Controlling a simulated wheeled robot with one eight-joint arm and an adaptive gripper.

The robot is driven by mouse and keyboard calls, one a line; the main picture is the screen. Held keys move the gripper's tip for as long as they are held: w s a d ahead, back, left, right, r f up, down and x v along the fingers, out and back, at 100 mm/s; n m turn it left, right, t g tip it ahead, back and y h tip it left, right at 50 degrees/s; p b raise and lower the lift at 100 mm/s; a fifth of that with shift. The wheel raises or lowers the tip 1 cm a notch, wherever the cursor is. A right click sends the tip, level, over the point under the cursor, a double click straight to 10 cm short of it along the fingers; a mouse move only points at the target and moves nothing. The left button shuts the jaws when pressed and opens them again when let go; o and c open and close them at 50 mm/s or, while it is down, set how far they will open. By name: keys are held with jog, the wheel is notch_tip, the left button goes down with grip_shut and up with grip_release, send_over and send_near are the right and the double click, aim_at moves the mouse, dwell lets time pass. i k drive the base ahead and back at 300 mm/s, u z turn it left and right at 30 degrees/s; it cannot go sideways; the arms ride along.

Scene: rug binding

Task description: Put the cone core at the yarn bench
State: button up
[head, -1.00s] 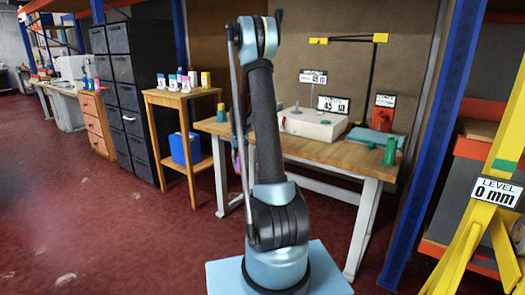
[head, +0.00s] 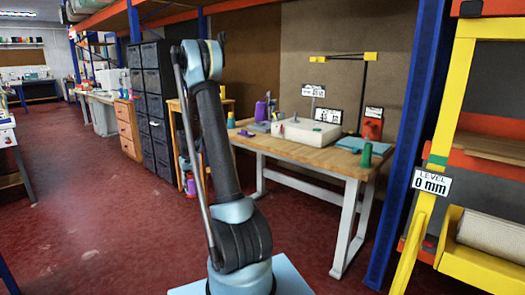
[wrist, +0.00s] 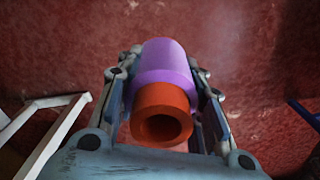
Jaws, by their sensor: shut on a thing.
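My gripper (wrist: 164,64) is shut on the cone core, a purple piece (wrist: 166,62) with an orange, hollow end facing the wrist camera. The dark red floor shows behind it in the wrist view. In the head view, a small purple patch (head: 190,187) beside my arm appears to be this held core; my arm largely hides the gripper there. The wooden workbench (head: 330,158), apparently the yarn bench, stands behind and right of my arm. The held core is apart from the bench top.
A white box-shaped device (head: 310,133), a teal pad (head: 358,145) and display signs occupy the bench top. A blue post (head: 405,150) and a yellow frame (head: 437,130) stand at right. Black drawers (head: 152,110) stand behind left. Red floor at left is clear.

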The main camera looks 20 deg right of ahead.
aim_at(281, 144)
jog(key=u, duration=0.3)
jog(key=k, duration=0.65)
jog(key=u, duration=0.25)
jog(key=i, duration=1.5)
jog(key=z, duration=0.75)
jog(key=i, duration=0.35)
jog(key=z, duration=0.35)
